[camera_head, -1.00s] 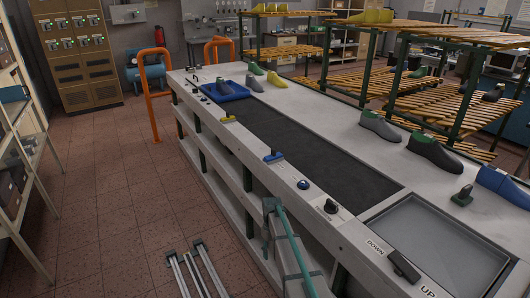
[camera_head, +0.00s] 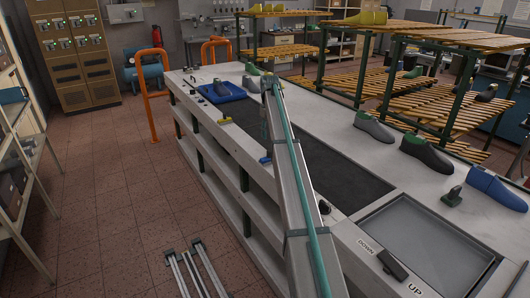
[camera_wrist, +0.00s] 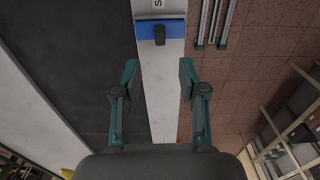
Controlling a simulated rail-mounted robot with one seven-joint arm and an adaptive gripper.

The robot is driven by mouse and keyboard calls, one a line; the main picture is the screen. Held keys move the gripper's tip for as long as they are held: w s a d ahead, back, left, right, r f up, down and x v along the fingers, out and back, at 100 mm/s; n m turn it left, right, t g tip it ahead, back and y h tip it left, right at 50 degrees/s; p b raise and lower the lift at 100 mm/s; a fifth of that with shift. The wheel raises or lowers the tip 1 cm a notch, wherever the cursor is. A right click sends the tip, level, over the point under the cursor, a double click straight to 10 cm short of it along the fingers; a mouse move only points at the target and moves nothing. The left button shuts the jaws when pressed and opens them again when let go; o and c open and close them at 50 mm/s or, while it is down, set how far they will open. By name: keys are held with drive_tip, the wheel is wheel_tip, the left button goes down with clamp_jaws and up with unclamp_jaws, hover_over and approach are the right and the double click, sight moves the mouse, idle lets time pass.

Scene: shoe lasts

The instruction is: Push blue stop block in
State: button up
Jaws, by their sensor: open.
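The blue stop block (camera_wrist: 148,29) sits across the pale front rail of the bench, with a dark knob (camera_wrist: 160,36) on it. In the head view the block (camera_head: 265,160) shows just left of my arm, which may hide part of it. My gripper (camera_wrist: 158,76) is open and empty in the wrist view, fingers spread to either side of the rail's line. The block lies beyond the fingertips, in line with the gap between them and apart from them. In the head view my arm mostly hides the gripper.
A dark belt (camera_head: 325,165) runs along the bench beside the rail. A yellow block (camera_head: 226,121) sits farther along the rail. Shoe lasts, including a grey one (camera_head: 373,131), stand along the far side.

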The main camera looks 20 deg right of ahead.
sight(269, 151)
wheel_tip(269, 151, down, 10)
drive_tip(key=p, duration=0.2)
drive_tip(key=shift+f+p, duration=0.25)
drive_tip(key=shift+p, duration=0.1)
drive_tip(key=shift+c, duration=0.2)
clamp_jaws()
